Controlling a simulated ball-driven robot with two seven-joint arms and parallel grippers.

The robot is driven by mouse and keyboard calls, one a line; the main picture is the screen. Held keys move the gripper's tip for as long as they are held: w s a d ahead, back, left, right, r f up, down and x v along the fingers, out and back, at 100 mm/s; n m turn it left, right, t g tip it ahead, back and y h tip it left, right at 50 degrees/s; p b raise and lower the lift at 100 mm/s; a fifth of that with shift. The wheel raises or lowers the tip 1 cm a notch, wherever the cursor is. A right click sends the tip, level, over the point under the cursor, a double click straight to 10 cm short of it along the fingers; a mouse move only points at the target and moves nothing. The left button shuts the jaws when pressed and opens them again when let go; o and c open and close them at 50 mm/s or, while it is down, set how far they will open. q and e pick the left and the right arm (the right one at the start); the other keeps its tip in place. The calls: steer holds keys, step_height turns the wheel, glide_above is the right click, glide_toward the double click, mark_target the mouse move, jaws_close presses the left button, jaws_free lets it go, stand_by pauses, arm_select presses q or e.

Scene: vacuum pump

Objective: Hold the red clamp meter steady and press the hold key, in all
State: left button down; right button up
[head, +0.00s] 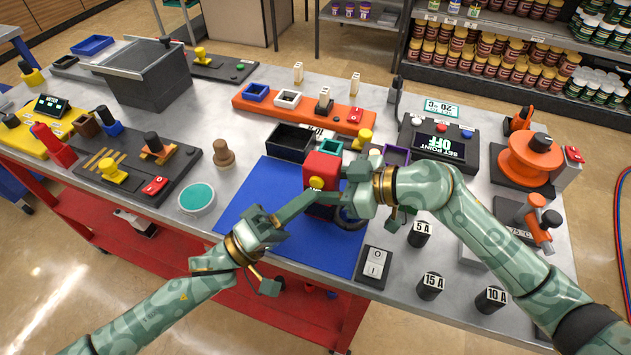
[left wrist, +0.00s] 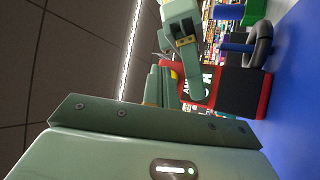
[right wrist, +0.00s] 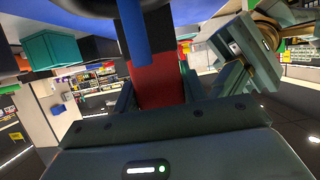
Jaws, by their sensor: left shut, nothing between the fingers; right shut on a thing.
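The red clamp meter (head: 322,166) stands on the blue mat (head: 258,212), with a yellow round part (head: 316,183) on its near side. Its dark jaw ring (head: 350,220) is partly hidden by my arms. My right gripper (head: 350,182) is shut on the meter from the right; in the right wrist view the red body (right wrist: 157,82) sits between its fingers. My left gripper (head: 318,194) is shut and empty, its tips close to the meter's near side; I cannot tell whether they touch. The left wrist view shows the meter's red and black body (left wrist: 240,92) close by.
A black bin (head: 290,138) stands behind the mat. A switch plate (head: 374,267) and weight-like blocks marked 5 A (head: 420,234), 15 A (head: 431,286) and 10 A (head: 490,298) lie to the right. The mat's left part is clear.

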arm_select(q)
steer(key=shift+s, duration=0.15)
steer(key=s, duration=0.1)
steer(key=s+a, duration=0.1)
steer(key=s, duration=0.2)
steer(key=shift+s+a, duration=0.3)
steer(key=shift+s, duration=0.1)
stand_by(0.6)
arm_select(e)
steer(key=o, duration=1.2)
